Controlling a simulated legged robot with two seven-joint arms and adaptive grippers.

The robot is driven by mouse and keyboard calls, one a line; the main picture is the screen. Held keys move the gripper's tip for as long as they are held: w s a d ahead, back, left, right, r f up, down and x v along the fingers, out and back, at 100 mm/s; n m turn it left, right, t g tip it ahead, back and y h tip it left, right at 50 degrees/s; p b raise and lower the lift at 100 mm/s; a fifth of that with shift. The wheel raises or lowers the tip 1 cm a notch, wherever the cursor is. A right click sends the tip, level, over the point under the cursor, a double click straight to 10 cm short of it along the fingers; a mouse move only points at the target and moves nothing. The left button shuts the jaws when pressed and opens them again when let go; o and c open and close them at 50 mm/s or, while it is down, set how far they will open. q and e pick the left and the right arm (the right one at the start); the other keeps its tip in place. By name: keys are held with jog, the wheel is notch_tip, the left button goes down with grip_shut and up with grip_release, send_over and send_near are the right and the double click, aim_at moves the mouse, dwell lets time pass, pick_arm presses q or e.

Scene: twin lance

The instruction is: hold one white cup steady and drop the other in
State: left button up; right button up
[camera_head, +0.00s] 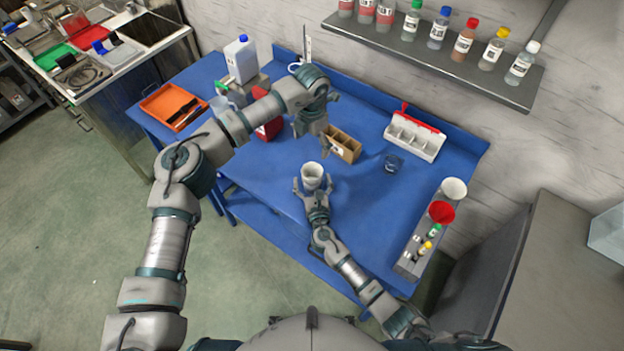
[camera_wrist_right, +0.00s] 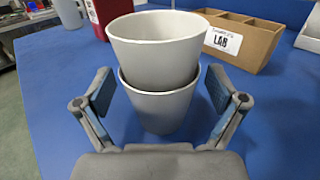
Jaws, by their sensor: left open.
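Two white cups stand one inside the other on the blue table. In the right wrist view the upper cup (camera_wrist_right: 155,45) sits nested in the lower cup (camera_wrist_right: 160,108), with its rim and upper wall showing above. The stack looks upright. In the head view the upper cup (camera_head: 313,169) shows at the table's middle. My right gripper (camera_head: 312,186) is open around the lower cup. In the right wrist view my right gripper's fingers (camera_wrist_right: 161,90) stand on either side with visible gaps. My left gripper (camera_head: 325,145) is open and empty, above and behind the cups, near a cardboard box.
The divided cardboard box (camera_head: 345,145) stands just behind the cups. A glass beaker (camera_head: 393,163) and a white divided bin (camera_head: 413,135) are to the right. A grey rack (camera_head: 412,257) lines the right edge. An orange tray (camera_head: 172,106) is at the left. Table front is clear.

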jog(key=s, duration=0.4)
jog(key=s+d, duration=0.1)
jog(key=s, duration=0.3)
jog(key=s+d, duration=0.1)
jog(key=s, duration=0.2)
jog(key=shift+s, duration=0.4)
jog(key=shift+s+f, duration=0.1)
jog(key=shift+f, duration=0.05)
